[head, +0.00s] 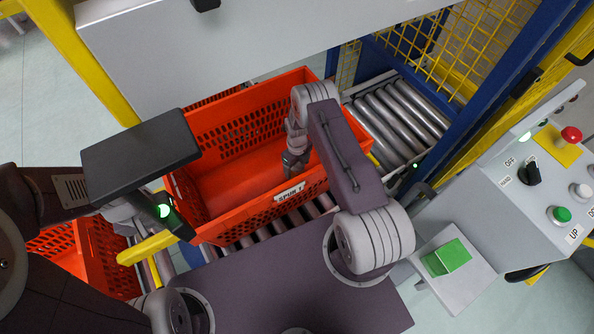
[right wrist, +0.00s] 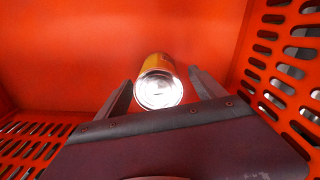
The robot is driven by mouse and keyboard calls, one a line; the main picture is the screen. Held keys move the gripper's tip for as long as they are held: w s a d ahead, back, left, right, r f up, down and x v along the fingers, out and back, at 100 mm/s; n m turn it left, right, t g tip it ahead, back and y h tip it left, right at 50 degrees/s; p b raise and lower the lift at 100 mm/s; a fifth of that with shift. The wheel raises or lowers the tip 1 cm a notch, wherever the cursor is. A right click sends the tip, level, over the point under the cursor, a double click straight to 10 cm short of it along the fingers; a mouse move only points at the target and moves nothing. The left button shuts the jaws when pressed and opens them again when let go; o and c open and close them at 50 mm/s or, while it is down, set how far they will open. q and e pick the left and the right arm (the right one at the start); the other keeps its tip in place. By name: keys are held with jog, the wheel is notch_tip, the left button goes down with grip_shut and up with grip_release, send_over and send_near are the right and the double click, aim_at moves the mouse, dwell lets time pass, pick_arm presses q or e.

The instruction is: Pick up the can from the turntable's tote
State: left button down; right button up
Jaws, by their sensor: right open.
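The orange tote (head: 238,220) sits on rollers in the middle of the head view, with a white label on its near wall. My right gripper (head: 291,167) reaches down into it, near the right end. In the right wrist view, a can (right wrist: 158,88) with a yellow-orange side and a shiny silver end lies in the tote. The open fingers of my right gripper (right wrist: 160,76) are on either side of it, with a gap visible at least on the left. The can is hidden in the head view.
A second orange tote (head: 95,255) is at lower left. A roller conveyor (head: 400,115) lies beyond the tote at right, beside a blue frame with yellow mesh. A control panel (head: 545,180) with buttons stands at right. A grey panel (head: 220,45) overhangs the far side.

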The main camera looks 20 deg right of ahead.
notch_tip(320, 180, down, 4)
jog(key=shift+s+a+f+b, duration=0.1)
jog(key=shift+s+f+b, duration=0.1)
jog(key=shift+b, duration=0.1)
jog(key=shift+w+f, duration=0.1)
jog(key=shift+f, duration=0.25)
grip_shut()
jog(key=shift+r, duration=0.1)
jog(key=shift+r, duration=0.4)
notch_tip(320, 180, up, 9)
jog(key=shift+r+p, duration=0.1)
jog(key=shift+p, duration=0.65)
